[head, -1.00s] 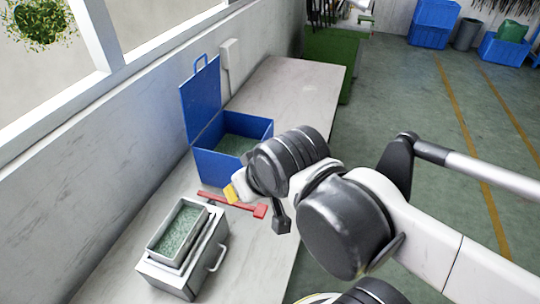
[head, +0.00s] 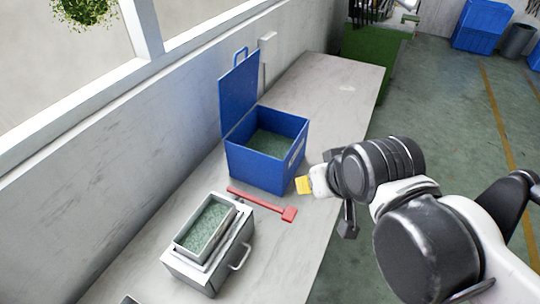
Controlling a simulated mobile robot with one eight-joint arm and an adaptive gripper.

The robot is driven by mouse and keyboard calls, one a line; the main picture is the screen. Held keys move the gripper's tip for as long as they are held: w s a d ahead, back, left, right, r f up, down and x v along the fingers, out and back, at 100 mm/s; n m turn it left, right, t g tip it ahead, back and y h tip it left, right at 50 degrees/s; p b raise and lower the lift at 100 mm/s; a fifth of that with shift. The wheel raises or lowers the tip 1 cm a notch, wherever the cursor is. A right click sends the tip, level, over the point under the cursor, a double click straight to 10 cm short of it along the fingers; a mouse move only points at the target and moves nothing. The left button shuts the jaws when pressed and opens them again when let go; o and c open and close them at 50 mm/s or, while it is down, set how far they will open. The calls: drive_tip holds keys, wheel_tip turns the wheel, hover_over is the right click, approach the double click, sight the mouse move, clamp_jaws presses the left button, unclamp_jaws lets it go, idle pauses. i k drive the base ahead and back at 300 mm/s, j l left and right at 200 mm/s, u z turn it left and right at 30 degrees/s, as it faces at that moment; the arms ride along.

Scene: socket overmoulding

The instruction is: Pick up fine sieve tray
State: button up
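A grey metal tray (head: 233,211) filled with green granules sits on top of a grey box with a side handle, at the lower left of the bench in the head view. It looks like the sieve tray; its mesh cannot be made out. My gripper (head: 318,182) is above the right edge of the bench, to the right of the tray and well apart from it. A yellow piece shows at its front end. Its fingers are not clear enough to tell whether they are open or shut.
The grey box (head: 200,276) stands under the tray. A blue open-lidded bin (head: 258,170) with green granules stands behind. The bench (head: 345,85) is clear at the far end. A wall runs along the left.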

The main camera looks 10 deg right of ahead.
sight(200, 235)
drive_tip(key=k+l, duration=0.75)
